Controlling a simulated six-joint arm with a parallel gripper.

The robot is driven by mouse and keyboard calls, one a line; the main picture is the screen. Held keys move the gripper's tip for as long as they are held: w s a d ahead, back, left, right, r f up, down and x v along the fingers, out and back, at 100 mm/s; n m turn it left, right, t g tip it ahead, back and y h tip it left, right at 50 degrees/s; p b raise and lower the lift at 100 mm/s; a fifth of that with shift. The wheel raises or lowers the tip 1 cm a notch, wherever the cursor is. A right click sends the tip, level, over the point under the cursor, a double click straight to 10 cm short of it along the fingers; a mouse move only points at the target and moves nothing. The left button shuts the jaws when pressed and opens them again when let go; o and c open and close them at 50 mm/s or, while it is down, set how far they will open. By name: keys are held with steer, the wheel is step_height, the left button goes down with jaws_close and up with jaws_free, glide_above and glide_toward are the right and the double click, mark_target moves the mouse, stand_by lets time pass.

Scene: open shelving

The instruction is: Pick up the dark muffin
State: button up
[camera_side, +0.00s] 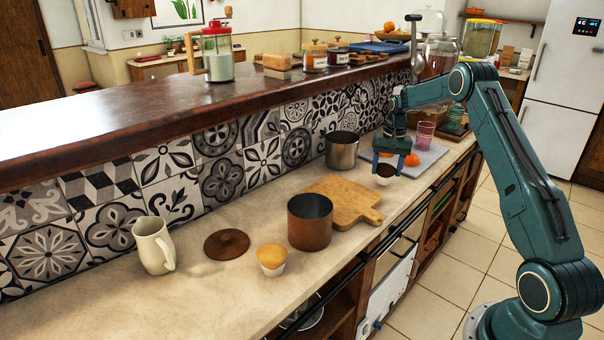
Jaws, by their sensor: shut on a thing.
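The dark muffin (386,170) has a dark brown top and a pale wrapper. It is at the far part of the lower counter, by the near edge of a grey board. My gripper (388,158) is above it, pointing down, with its fingers around the muffin's top. It is shut on the muffin. I cannot tell whether the muffin touches the surface below. A second muffin with a golden top (271,257) stands on the counter nearer the camera.
Orange fruits (411,159) and a pink glass (425,135) are close beside my gripper on the grey board (432,156). A metal pot (341,150), wooden board (340,200), copper pot (310,222), brown lid (227,244) and cream pitcher (153,245) stand nearer. The raised ledge (130,125) runs behind.

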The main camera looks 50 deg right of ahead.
mark_target(388, 165)
step_height(388, 165, up, 9)
steer(key=shift+f, duration=0.2)
